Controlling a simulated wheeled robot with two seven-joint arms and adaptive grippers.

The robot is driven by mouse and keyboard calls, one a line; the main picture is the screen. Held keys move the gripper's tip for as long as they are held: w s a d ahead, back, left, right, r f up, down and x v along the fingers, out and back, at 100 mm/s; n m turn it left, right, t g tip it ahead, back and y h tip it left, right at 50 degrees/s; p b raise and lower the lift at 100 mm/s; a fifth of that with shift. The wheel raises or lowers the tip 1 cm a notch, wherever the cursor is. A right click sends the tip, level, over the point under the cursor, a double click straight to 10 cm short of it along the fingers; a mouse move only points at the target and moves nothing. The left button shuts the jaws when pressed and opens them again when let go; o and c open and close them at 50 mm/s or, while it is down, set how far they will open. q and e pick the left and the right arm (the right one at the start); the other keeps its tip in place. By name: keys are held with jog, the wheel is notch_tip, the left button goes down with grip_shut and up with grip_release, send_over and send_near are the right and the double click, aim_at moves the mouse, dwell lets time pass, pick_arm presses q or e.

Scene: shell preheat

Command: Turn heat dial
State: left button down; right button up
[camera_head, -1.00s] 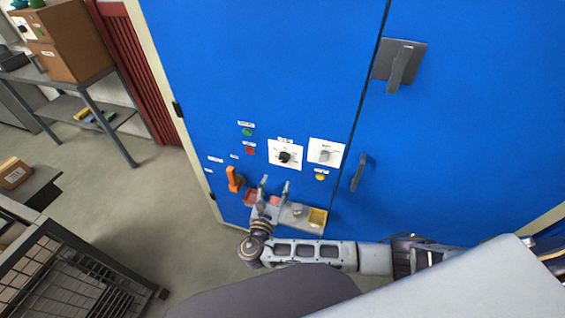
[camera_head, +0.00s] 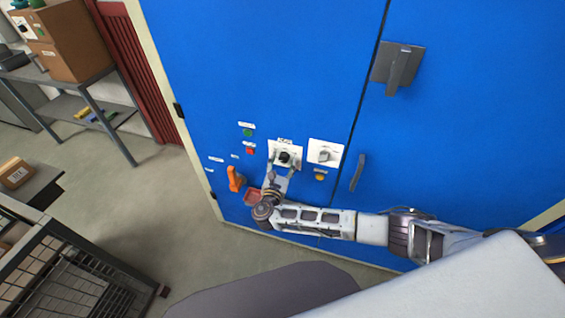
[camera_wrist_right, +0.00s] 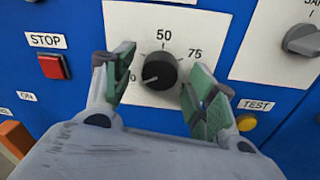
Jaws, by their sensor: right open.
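The heat dial (camera_head: 285,157) is a black knob on a white plate with numbers, on the blue cabinet front. In the right wrist view the black dial (camera_wrist_right: 160,71) sits below the mark 50, with 75 to its right; its pointer is toward the lower left. My right gripper (camera_wrist_right: 158,85) is open, with one green-padded finger on each side of the dial; there is a gap on both sides. In the head view the right gripper (camera_head: 283,172) is at the dial's plate and partly covers it. My left gripper is not in view.
A second, grey knob (camera_head: 324,155) is right of the dial. A red STOP button (camera_wrist_right: 52,66) is to the left and a yellow TEST button (camera_wrist_right: 246,122) at lower right. Cabinet handles (camera_head: 397,68) stick out at right.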

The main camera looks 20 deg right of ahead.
jog(key=shift+w, duration=0.1)
jog(key=c, duration=1)
jog(key=shift+c, duration=0.2)
